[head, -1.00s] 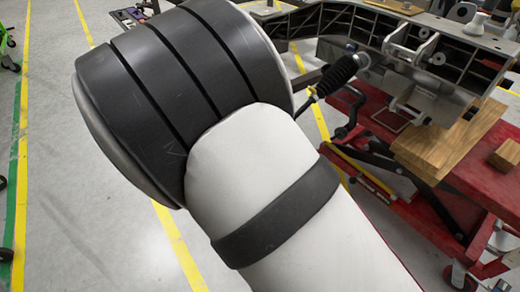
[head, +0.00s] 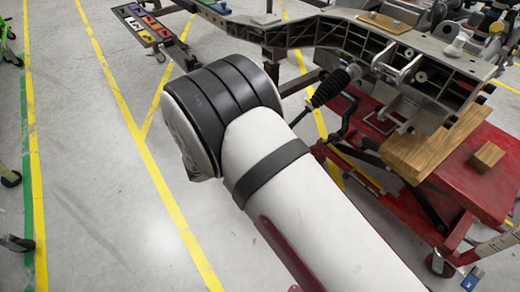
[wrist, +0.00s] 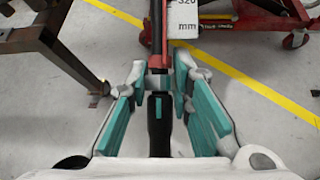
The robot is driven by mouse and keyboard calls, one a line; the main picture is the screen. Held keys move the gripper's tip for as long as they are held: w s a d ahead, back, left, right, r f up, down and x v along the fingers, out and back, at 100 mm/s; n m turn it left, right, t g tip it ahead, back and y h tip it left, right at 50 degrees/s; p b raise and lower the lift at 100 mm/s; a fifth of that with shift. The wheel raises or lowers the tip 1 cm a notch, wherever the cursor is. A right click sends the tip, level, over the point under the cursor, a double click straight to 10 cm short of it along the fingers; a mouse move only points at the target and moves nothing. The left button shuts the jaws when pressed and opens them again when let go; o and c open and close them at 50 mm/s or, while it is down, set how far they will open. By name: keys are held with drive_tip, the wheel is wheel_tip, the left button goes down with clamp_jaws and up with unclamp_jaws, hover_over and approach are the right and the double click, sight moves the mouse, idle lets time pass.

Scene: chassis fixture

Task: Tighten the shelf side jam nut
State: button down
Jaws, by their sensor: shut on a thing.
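A white label (wrist: 184,18) with "320 mm" sits beside the shaft; the tool's far end is out of view. In the head view my arm hides the gripper. A rod with a ribbed black boot (head: 330,86) runs from the grey chassis (head: 440,72) down to the left, ending near my arm. I cannot make out the jam nut in either view.
A red lift cart (head: 480,190) under the chassis carries a wooden block (head: 430,148) and a smaller block (head: 487,156). A tray of coloured pieces (head: 142,22) is at the upper left. A brown metal frame (wrist: 45,55) stands left in the wrist view. Floor left of my arm is clear.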

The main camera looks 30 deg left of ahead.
drive_tip(key=g+h+b, duration=0.1)
drive_tip(key=h, duration=0.1)
drive_tip(key=g+h+b, duration=0.1)
drive_tip(key=h+b, duration=0.1)
drive_tip(key=shift+w+a+f, duration=0.15)
drive_tip(key=shift+w+f, duration=0.05)
drive_tip(key=h+b, duration=0.2)
drive_tip(key=b, duration=0.1)
drive_tip(key=shift+r+g, duration=0.1)
drive_tip(key=shift+g, duration=0.3)
drive_tip(key=shift+b, duration=0.55)
drive_tip(key=shift+r+h, duration=0.15)
drive_tip(key=shift+h, duration=0.15)
drive_tip(key=c, duration=1.4)
unclamp_jaws()
drive_tip(key=shift+s, duration=0.1)
